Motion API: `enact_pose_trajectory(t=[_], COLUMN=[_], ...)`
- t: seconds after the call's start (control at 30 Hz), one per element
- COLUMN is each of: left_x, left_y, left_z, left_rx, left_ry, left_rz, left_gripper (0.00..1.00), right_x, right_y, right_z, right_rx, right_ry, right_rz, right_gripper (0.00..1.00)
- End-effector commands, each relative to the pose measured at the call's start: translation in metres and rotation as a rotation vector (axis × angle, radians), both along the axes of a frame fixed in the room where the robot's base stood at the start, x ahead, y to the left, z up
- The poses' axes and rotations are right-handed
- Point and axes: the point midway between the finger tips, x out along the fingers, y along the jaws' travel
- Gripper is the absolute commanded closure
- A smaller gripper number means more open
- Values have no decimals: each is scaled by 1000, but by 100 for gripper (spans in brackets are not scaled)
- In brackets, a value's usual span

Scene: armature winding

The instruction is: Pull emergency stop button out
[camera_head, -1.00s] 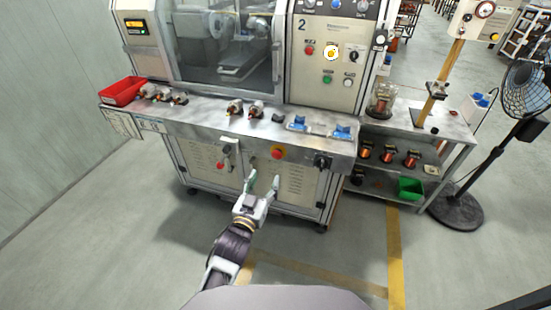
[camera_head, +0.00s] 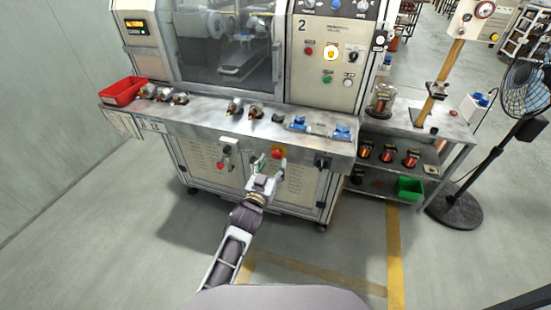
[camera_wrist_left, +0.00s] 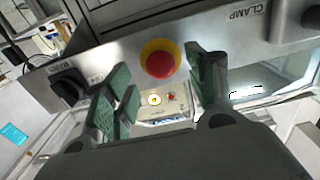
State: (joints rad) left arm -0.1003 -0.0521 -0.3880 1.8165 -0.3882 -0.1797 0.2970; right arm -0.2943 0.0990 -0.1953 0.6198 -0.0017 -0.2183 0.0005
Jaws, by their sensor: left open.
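The emergency stop button (camera_head: 278,151) is a red mushroom head on a yellow round base, on the front edge panel of the machine. In the left wrist view the button (camera_wrist_left: 160,63) sits between and just beyond the fingertips. My left gripper (camera_head: 271,163) is open in front of the button, its fingers apart on either side; it also shows in the left wrist view (camera_wrist_left: 159,80). I cannot tell whether a finger touches the button. Nothing is held. My right gripper is not in view.
The machine's ledge (camera_head: 205,120) above carries several small parts. A red bin (camera_head: 122,91) stands at its left end. The floor in front is clear.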

Motion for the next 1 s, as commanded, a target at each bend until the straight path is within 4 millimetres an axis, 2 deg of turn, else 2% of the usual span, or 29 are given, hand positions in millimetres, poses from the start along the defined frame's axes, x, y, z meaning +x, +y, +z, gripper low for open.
enact_pose_trajectory(t=[0.4,0.93,1.0], left_x=[31,38,38], left_y=[-10,-12,-12], left_z=[1,0,0], left_rx=[1,1,1], left_ry=[-1,0,0], left_rz=[0,0,0], left_gripper=[44,44,53], right_x=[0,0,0], right_y=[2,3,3], right_z=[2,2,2], right_rx=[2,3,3], right_ry=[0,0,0], right_rz=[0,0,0], right_gripper=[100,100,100])
